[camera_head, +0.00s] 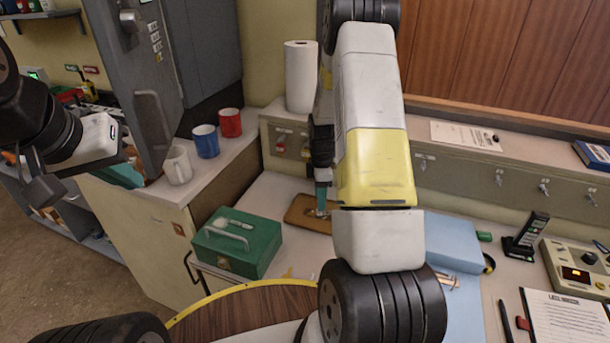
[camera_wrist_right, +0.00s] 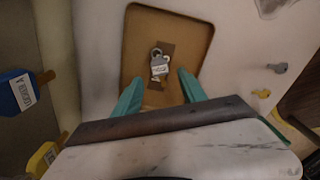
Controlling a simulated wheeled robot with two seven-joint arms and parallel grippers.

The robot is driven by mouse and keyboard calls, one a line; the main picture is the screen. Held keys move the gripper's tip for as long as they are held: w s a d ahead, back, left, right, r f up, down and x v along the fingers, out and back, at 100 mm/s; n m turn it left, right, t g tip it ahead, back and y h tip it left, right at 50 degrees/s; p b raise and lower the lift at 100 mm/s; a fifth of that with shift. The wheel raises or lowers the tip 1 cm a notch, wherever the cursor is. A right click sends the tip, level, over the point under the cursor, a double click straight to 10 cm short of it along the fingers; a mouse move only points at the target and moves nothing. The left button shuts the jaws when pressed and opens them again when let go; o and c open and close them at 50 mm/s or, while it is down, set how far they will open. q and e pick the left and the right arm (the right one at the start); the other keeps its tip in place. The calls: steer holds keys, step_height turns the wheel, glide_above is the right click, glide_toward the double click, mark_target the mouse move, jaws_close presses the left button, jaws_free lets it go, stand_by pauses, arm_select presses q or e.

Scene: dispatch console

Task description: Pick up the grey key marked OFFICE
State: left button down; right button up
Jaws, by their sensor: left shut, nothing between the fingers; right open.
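A grey-tagged key (camera_wrist_right: 159,66) with a white label lies in the brown tray (camera_wrist_right: 195,28) in the right wrist view; the lettering is too small to read. My right gripper (camera_wrist_right: 160,92) is open, its two teal fingers on either side below the key, with nothing between them. In the head view my right gripper (camera_head: 321,196) points down over the brown tray (camera_head: 300,212), partly hidden by my arm. My left gripper (camera_head: 126,174) is shut and empty at the left, near the grey cabinet door.
A green cash box (camera_head: 237,243) stands left of the tray. White, blue (camera_head: 206,141) and red mugs and a paper roll (camera_head: 300,77) stand behind. Other keys hang along the ledge front (camera_head: 465,175).

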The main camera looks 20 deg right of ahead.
steer(key=shift+f, duration=2.55)
jaws_close()
steer(key=shift+r, duration=2.55)
